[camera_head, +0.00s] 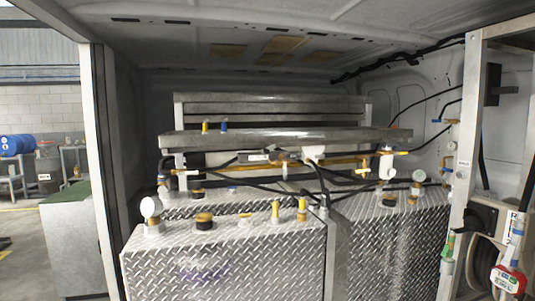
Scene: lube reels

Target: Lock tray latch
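A long grey metal tray or shelf (290,138) spans the van interior above the tanks. Two small bottle-like items, one yellow (205,127) and one blue (224,126), stand at its left part. I cannot make out which part is the tray latch; fittings and a white part (314,153) show just under the tray, too small to tell. Neither of my grippers is in view.
Diamond-plate tanks (225,262) with caps, gauges and yellow valves fill the lower middle. Black hoses run above them. A pale post (465,160) stands at right, beside a hose reel (482,225) and a red-and-white meter (508,280). A door post (95,170) bounds the left.

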